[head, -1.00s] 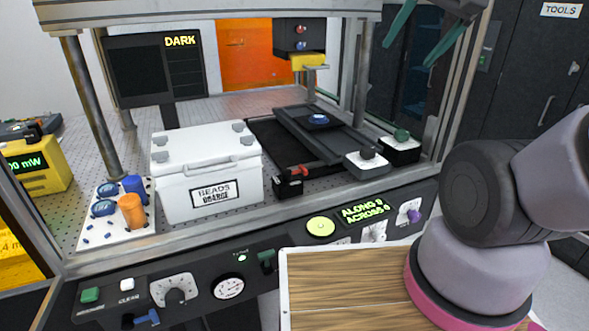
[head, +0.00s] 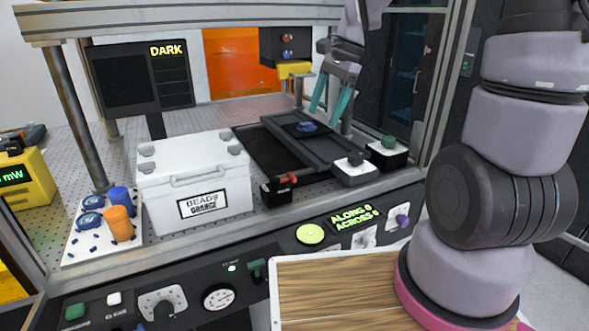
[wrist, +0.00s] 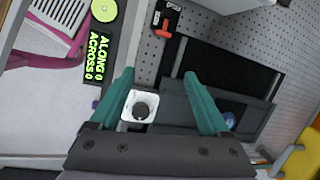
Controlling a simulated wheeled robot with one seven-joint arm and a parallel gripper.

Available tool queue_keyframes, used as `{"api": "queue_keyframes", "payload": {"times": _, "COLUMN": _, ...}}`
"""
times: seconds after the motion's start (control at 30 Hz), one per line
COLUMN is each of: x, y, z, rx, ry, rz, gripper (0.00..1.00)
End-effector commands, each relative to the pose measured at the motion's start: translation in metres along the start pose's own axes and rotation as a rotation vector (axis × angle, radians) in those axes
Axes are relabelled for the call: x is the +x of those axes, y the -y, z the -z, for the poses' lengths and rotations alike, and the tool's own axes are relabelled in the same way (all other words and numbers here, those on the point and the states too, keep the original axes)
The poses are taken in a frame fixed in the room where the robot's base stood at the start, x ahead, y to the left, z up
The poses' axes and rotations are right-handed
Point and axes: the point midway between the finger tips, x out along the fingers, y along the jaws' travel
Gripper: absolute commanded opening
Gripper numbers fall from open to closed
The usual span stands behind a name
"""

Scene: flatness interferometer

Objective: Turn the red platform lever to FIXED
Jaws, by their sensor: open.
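The red platform lever (head: 287,179) sits on a small black block at the front left corner of the dark platform (head: 330,143). It also shows in the wrist view as a red handle (wrist: 165,34) on a black block with small white markings, too small to read. My gripper (head: 328,120) is open and empty, with teal fingers, above the right part of the platform. In the wrist view, the gripper (wrist: 163,95) has its fingers apart over a white box with a dark knob (wrist: 140,109); the lever lies beyond the fingertips. Nothing hides the lever.
A white box labelled BEADS (head: 195,185) stands left of the lever. A frame post and the front sill bound the opening.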

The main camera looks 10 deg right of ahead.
Motion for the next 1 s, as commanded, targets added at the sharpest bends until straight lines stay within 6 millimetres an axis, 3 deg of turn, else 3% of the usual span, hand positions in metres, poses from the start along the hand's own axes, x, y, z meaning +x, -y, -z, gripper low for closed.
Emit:
{"api": "queue_keyframes", "payload": {"times": 0.03, "x": 0.019, "y": 0.006, "z": 0.0, "rx": 0.05, "ry": 0.037, "rz": -0.032, "gripper": 0.8}}
{"api": "queue_keyframes", "payload": {"times": 0.2, "x": 0.057, "y": 0.017, "z": -0.002, "rx": 0.184, "ry": 0.111, "rz": -0.096, "gripper": 0.8}}
{"api": "queue_keyframes", "payload": {"times": 0.47, "x": 0.079, "y": 0.019, "z": -0.006, "rx": 0.235, "ry": 0.138, "rz": -0.122, "gripper": 0.8}}
{"api": "queue_keyframes", "payload": {"times": 1.0, "x": 0.166, "y": 0.01, "z": -0.019, "rx": 0.233, "ry": 0.138, "rz": -0.121, "gripper": 0.8}}
